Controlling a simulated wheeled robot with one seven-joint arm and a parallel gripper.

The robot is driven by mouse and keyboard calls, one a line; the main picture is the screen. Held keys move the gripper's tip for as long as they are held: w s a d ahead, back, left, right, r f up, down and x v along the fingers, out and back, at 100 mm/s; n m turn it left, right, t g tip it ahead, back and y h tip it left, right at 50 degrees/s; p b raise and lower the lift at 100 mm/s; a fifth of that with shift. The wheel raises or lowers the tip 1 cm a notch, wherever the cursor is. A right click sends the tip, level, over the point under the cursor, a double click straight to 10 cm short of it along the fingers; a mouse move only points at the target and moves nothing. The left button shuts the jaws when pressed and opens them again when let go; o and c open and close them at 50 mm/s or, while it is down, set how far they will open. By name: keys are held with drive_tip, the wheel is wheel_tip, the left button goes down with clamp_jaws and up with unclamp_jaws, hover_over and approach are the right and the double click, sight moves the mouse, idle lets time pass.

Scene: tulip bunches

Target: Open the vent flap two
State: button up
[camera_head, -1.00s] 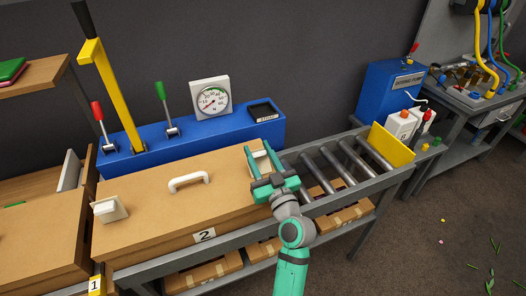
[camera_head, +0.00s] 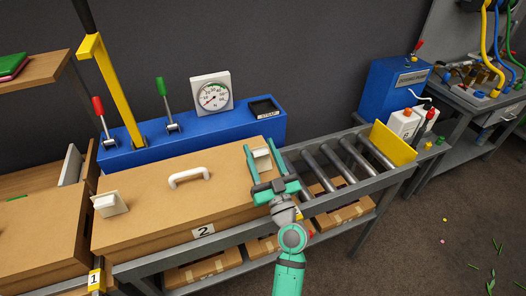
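A long cardboard box marked 2 (camera_head: 150,225) lies on the grey bench, with its lid down and a white handle (camera_head: 189,178) on top. A white flap-like piece (camera_head: 261,153) is at its right end, and another white piece (camera_head: 109,204) stands tilted up at its left end. I cannot tell from this view which one is vent flap two. My gripper (camera_head: 262,148) is open over the right end, with its green fingers on either side of the right white piece. I cannot tell whether they touch it. My wrist hides part of the box's right edge.
A roller conveyor (camera_head: 345,158) with a yellow end plate (camera_head: 393,144) is right of the box. A blue console (camera_head: 205,128) with levers and a dial (camera_head: 211,93) stands behind. Box 1 (camera_head: 40,235) is at the left.

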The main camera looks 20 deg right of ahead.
drive_tip(key=shift+o, duration=0.4)
drive_tip(key=v, duration=1)
drive_tip(key=shift+s+f, duration=0.15)
drive_tip(key=shift+s, duration=0.25)
